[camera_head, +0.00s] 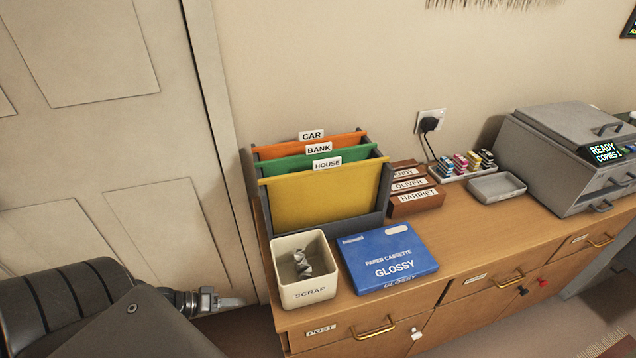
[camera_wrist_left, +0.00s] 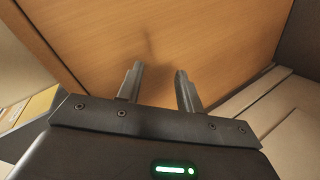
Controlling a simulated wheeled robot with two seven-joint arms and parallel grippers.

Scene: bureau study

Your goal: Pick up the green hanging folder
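The green hanging folder (camera_head: 290,162), labelled BANK, stands upright in a dark grey file rack (camera_head: 384,190) on the sideboard. It sits between the orange CAR folder (camera_head: 280,150) behind and the yellow HOUSE folder (camera_head: 322,200) in front, which hides most of it. My left gripper (camera_head: 232,302) is low at the left, beside the sideboard's left end and apart from the folders. In the left wrist view its two fingers (camera_wrist_left: 158,85) are apart with nothing between them, facing a wooden panel. My right gripper is not in view.
A SCRAP bin (camera_head: 304,284) and a blue paper cassette box (camera_head: 388,258) stand in front of the rack. Name blocks (camera_head: 416,200), a grey tray (camera_head: 496,187) and a copier (camera_head: 560,150) are to the right. A door (camera_head: 110,120) is at the left.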

